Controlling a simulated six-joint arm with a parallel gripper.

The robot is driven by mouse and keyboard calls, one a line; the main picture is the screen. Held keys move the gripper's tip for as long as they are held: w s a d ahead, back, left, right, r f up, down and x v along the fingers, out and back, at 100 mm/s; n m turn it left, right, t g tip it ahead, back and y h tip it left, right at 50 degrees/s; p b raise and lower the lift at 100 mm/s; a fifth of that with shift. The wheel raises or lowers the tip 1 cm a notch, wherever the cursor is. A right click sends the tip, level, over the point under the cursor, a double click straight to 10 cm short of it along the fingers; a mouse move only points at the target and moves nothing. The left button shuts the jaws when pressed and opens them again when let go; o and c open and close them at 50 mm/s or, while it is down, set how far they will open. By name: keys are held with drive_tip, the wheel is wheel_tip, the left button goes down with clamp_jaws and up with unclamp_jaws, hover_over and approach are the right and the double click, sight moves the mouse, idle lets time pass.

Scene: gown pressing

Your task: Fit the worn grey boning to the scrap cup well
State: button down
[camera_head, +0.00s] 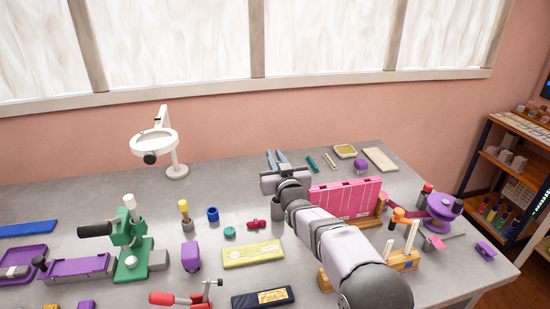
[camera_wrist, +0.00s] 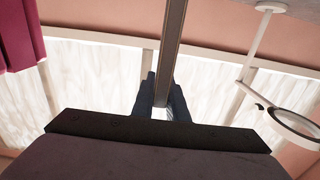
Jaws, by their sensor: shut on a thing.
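My gripper (camera_wrist: 163,85) is shut on a long, thin grey-brown strip (camera_wrist: 172,40), which I take to be the worn grey boning. The strip runs from between the two blue fingers to the top edge of the wrist view. In the head view my gripper (camera_head: 276,155) is over the back middle of the table, left of the pink slotted block, and I cannot make out the strip there. I cannot tell for sure which thing is the scrap cup; a small blue cup (camera_head: 213,214) stands at the table's middle, left of my gripper.
The pink slotted block (camera_head: 345,198) stands close right of my arm. A white ring lamp (camera_head: 154,140) stands at the back left. A green press (camera_head: 130,235) and purple trays fill the front left. A wooden stand (camera_head: 403,259) is at the front right. The back left table is clear.

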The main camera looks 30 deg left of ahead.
drive_tip(key=shift+f+b, duration=0.6)
drive_tip(key=shift+f, duration=0.1)
drive_tip(key=shift+f+b, duration=0.35)
drive_tip(key=shift+b, duration=0.05)
drive_tip(key=shift+f, duration=0.1)
drive_tip(key=shift+b, duration=0.75)
idle(0.6)
drive_tip(key=shift+f, duration=0.25)
drive_tip(key=shift+f+b, duration=1.2)
drive_tip(key=shift+b, duration=0.3)
drive_tip(key=shift+f, duration=0.2)
